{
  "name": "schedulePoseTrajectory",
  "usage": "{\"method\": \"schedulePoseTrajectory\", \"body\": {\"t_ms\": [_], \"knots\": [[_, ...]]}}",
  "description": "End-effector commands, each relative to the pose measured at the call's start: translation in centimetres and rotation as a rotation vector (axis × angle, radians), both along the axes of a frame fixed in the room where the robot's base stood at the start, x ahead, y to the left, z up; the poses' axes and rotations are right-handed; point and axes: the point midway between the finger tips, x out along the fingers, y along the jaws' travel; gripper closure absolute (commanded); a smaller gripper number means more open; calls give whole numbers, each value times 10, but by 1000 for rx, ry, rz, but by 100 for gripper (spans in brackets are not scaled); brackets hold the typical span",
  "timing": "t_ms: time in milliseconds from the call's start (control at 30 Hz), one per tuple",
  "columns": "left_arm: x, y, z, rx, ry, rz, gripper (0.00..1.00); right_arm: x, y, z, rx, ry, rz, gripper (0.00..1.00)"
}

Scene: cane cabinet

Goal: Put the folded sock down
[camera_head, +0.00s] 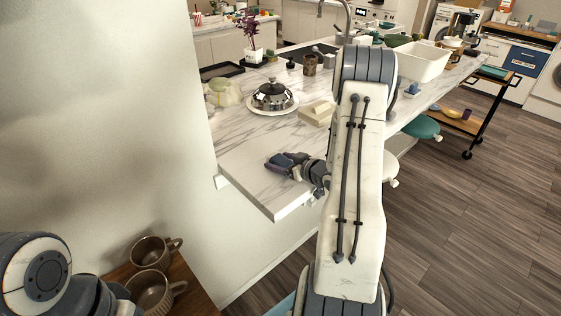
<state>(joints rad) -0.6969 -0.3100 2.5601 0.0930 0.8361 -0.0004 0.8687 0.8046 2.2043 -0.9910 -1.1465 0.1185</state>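My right gripper (288,164) is low over the near left part of the white marble counter (262,190), pointing left. A small dark purple-blue bundle, which looks like the folded sock (279,162), is at its fingertips. At this size I cannot tell whether the fingers are closed on it, or whether it touches the counter. My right forearm hides part of the counter to the right. My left arm (38,275) shows at the lower left; its gripper is out of view.
A silver domed dish on a white plate (273,103) and a beige block (317,113) stand behind the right gripper. Two brown mugs (151,251) sit on a wooden surface near my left arm. A wall borders the counter's left. Bare counter lies around the gripper.

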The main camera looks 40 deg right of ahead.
Motion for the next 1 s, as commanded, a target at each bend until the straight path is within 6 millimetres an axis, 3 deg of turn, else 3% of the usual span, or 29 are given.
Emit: {"method": "schedulePoseTrajectory", "body": {"t_ms": [400, 1000], "knots": [[0, 0, 6, 0, 0, 0, 50, 0, 0, 7, 0, 0, 0, 6], [0, 0, -8, 0, 0, 0, 50, -103, -9, 41, 0, 0, -3, 6]]}}
